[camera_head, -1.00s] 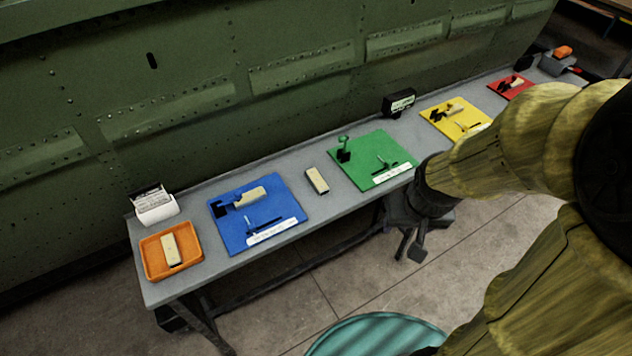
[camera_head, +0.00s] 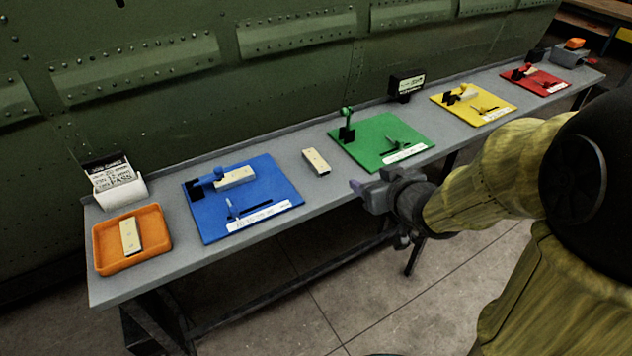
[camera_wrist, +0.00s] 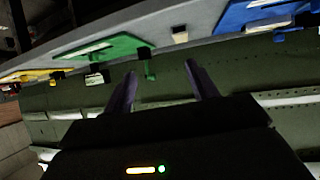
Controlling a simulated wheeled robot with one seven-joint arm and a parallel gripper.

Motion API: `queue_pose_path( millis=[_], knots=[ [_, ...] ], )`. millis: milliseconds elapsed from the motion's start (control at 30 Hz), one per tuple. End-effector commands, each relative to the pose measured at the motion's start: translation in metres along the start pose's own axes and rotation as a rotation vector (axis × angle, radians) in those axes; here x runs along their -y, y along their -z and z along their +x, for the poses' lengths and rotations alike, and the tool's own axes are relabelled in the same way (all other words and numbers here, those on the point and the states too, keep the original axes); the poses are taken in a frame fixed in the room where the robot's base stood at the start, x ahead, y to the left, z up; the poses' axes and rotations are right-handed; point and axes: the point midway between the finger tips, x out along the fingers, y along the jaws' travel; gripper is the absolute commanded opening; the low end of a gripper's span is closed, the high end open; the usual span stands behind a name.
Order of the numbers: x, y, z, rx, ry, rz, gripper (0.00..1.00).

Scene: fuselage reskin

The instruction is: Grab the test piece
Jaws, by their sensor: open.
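Several pale beige blocks could be the test piece; I cannot tell which. One loose block (camera_head: 316,162) lies on the bench between the blue mat (camera_head: 208,224) and the green mat (camera_head: 372,150). It also shows small in the wrist view (camera_wrist: 180,35). Another block (camera_head: 131,237) lies in the orange tray (camera_head: 158,252). A third block (camera_head: 236,178) sits at the blue mat's fixture. My gripper (camera_head: 357,187) is near the bench's front edge, right of the loose block and apart from it. In the wrist view my gripper (camera_wrist: 160,68) has its fingers apart with nothing held.
The grey bench (camera_head: 150,275) runs along a green riveted fuselage panel (camera_head: 300,80). A yellow mat (camera_head: 482,97) and a red mat (camera_head: 535,84) lie farther right. A white card box (camera_head: 120,188) and a black sign (camera_head: 406,85) stand at the back edge.

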Motion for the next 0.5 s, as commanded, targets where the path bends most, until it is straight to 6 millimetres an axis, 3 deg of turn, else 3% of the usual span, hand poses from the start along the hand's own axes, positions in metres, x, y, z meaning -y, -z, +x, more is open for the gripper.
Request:
queue_pose_path(
  millis=[33, 133, 500],
  knots=[
    [0.007, -0.013, 0.012, -0.033, 0.033, -0.010, 0.58],
    [0.018, -0.014, 0.018, -0.081, 0.086, -0.022, 0.58],
    [0.025, -0.010, 0.017, -0.111, 0.123, -0.027, 0.58]
  ],
)
